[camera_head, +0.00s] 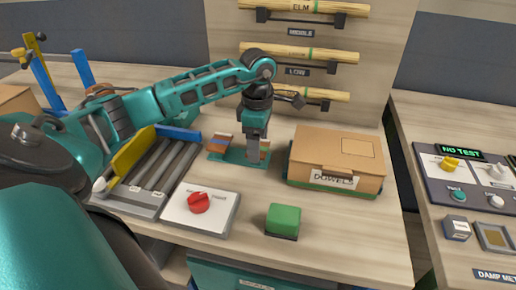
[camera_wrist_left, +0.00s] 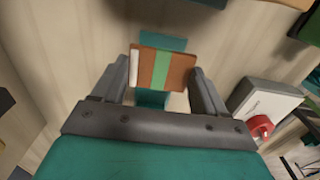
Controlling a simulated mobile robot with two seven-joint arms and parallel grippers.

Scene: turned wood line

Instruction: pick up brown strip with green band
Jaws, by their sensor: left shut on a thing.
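The brown strip (camera_wrist_left: 178,70) with a green band across it and a white end lies between the fingers of my left gripper (camera_wrist_left: 165,76) in the left wrist view. The gripper is shut on it. A teal holder (camera_wrist_left: 152,98) shows under and beyond the strip. In the head view my left gripper (camera_head: 256,148) points straight down over the teal holder (camera_head: 232,156). Brown striped pieces (camera_head: 219,143) show beside the fingers there, partly hidden by the gripper. Whether the strip is clear of the holder I cannot tell. My right gripper is not in view.
A cardboard box labelled DOWELS (camera_head: 318,150) stands close on the right. A green block (camera_head: 283,220), a white panel with a red knob (camera_head: 222,213) and a grey grooved tray (camera_head: 138,197) are nearer. A dowel rack (camera_head: 300,50) rises behind.

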